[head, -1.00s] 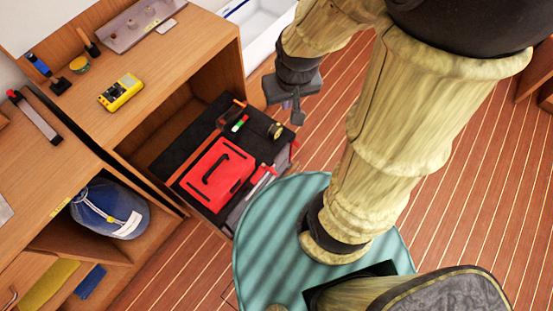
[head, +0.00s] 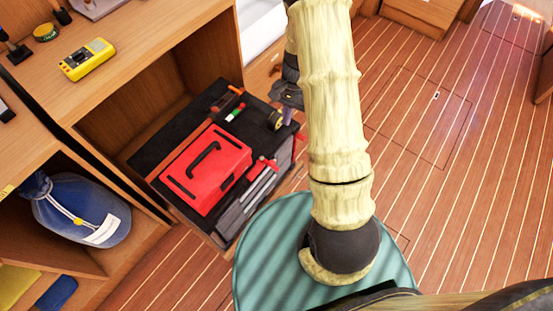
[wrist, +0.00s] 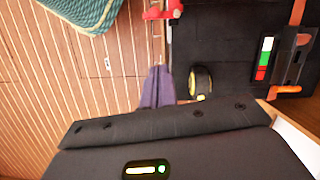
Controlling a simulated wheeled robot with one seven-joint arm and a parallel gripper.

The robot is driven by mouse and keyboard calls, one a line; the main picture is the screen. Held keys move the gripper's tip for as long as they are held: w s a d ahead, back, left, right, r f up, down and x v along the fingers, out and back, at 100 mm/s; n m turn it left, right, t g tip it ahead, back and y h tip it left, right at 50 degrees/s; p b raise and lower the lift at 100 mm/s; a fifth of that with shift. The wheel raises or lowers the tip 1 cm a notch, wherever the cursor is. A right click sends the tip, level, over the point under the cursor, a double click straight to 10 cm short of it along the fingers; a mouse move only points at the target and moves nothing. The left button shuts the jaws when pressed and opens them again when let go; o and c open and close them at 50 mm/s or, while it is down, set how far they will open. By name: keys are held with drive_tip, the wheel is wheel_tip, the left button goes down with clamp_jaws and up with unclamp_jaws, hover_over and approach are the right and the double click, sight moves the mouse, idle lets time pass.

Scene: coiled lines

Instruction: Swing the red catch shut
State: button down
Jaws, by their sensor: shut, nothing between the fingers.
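The red catch (head: 263,165) sits at the front edge of the black-topped unit, beside the red case. It shows in the wrist view (wrist: 163,11) at the top, on the edge of the black surface. Its exact angle is hard to tell. My gripper (head: 288,112) is at the far right corner of the unit, partly hidden behind my arm. In the wrist view its fingers (wrist: 157,88) are together and empty, just beside a black-and-yellow roll (wrist: 200,82), apart from the catch.
A red case (head: 205,170) lies on the black top (head: 150,155). A green-and-red marker (head: 235,112) and an orange-handled tool (head: 237,91) lie behind it. A wooden cabinet stands left, with a blue bag (head: 85,212). The striped floor (head: 430,200) at the right is open.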

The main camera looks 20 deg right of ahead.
drive_tip(key=shift+f, duration=0.4)
drive_tip(key=b, duration=0.2)
hover_over(269, 163)
drive_tip(key=w+d, duration=0.1)
drive_tip(key=d, duration=0.3)
wheel_tip(269, 163, down, 10)
drive_tip(key=shift+a+f, duration=0.25)
drive_tip(key=shift+a, duration=0.25)
